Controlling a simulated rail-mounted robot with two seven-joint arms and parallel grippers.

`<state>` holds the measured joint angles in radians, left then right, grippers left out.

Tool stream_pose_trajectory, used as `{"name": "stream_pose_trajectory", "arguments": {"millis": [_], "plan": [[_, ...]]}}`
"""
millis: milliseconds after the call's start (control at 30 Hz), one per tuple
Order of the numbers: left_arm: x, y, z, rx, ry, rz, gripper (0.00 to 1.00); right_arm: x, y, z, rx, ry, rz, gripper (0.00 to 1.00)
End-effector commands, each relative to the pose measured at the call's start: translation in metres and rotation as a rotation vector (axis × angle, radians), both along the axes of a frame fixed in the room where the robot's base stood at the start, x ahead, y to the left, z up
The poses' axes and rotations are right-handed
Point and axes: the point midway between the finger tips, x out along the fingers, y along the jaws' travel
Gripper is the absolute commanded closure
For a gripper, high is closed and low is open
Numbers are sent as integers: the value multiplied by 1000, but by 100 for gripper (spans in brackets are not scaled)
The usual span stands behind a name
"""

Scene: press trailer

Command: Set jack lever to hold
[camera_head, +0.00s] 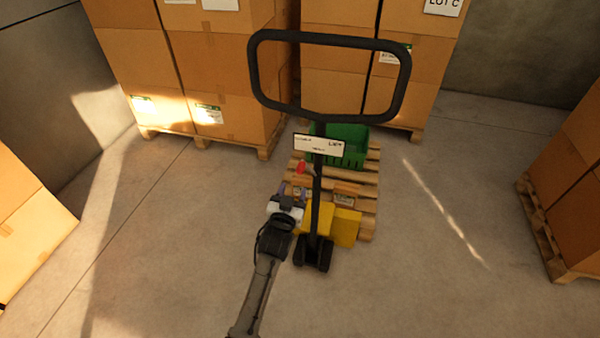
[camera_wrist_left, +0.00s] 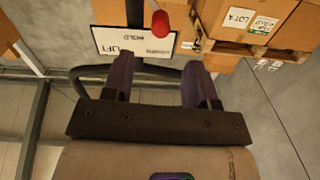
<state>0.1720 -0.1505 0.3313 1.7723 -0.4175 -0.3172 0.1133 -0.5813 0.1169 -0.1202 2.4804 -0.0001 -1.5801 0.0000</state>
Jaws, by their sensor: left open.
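The jack has a black loop handle (camera_head: 258,80) on a black upright post (camera_head: 316,195) and a yellow body (camera_head: 345,228). A white label plate (camera_head: 330,149) is on the post; it also shows in the left wrist view (camera_wrist_left: 110,42), with LIFT and HOLD legible. The lever's red knob (camera_head: 300,168) sits just below the plate's left end; it also shows in the wrist view (camera_wrist_left: 160,24). I cannot tell the lever's setting. My left gripper (camera_head: 288,190) is open and empty, below the knob; in the wrist view its fingers (camera_wrist_left: 158,68) are apart, knob beyond the tips. My right gripper is not in view.
A green crate (camera_head: 350,135) stands on the wooden pallet (camera_head: 368,185) behind the post. Stacked cartons on pallets stand at the back (camera_head: 225,70), right (camera_head: 575,180) and left (camera_head: 25,225). The concrete floor (camera_head: 450,270) is clear around the jack.

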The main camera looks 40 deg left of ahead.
Motion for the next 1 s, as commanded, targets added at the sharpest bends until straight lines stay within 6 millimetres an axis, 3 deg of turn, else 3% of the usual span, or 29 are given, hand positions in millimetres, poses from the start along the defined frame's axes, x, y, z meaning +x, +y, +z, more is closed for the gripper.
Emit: {"name": "stream_pose_trajectory", "arguments": {"millis": [200, 500, 1000], "plan": [[38, 18, -1, 0, -1, 1, 47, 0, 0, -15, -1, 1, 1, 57], [72, 34, -1, 1, 0, 1, 47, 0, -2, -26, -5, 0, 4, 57], [83, 39, 0, 0, 1, 1, 47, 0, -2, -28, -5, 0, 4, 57]]}}
